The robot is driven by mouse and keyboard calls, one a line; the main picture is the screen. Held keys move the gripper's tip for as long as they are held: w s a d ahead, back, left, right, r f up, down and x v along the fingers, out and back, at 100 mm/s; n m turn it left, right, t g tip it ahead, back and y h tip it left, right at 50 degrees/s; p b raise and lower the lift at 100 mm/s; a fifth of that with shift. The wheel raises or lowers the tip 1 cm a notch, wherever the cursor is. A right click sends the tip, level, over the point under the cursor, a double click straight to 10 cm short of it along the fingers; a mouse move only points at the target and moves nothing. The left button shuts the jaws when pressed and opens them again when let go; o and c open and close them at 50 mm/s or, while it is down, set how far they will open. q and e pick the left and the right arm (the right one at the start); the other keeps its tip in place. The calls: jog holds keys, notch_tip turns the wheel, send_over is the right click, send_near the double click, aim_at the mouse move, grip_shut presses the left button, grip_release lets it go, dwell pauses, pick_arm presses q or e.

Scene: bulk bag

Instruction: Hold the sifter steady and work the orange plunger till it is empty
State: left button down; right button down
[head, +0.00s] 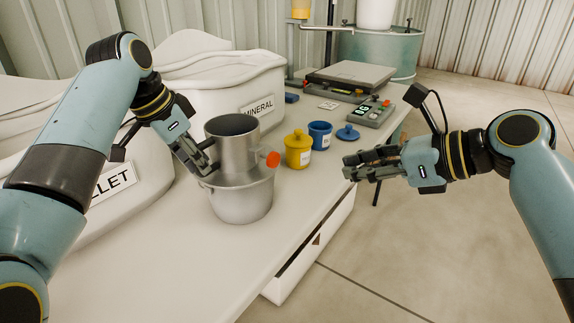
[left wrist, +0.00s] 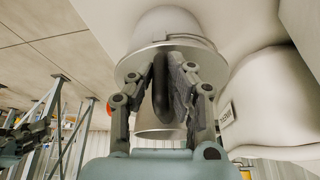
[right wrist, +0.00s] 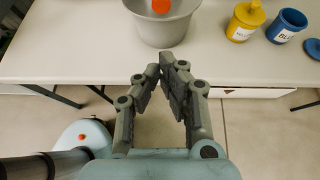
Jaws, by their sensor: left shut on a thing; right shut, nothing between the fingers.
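The metal sifter (head: 232,135) stands upright over a grey pot (head: 243,205) on the table. Its orange plunger (head: 273,159) sticks out from the right side. The plunger also shows at the top of the right wrist view (right wrist: 161,6). My left gripper (head: 206,170) is shut on the sifter's dark handle (left wrist: 160,90) at the sifter's left side. My right gripper (head: 350,168) is shut and empty, right of the plunger and apart from it, beyond the table's front edge. The sifter's contents cannot be made out.
A yellow lidded jar (head: 298,150), a blue cup (head: 320,136) and a blue lid (head: 347,133) stand right of the sifter. A scale (head: 350,78) with a display unit is farther back. White bulk bags (head: 225,85) stand behind and left. The front table strip is clear.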

send_near(275, 166)
notch_tip(275, 166, down, 4)
jog(key=shift+w+a, duration=0.5)
jog(key=shift+a, duration=0.25)
jog(key=shift+w+a, duration=0.5)
jog(key=shift+a, duration=0.25)
jog(key=shift+w+a, duration=0.5)
jog(key=shift+a, duration=0.25)
jog(key=shift+w+a, duration=0.3)
jog(key=shift+a, duration=0.2)
jog(key=shift+w+a, duration=0.3)
jog(key=shift+a, duration=0.25)
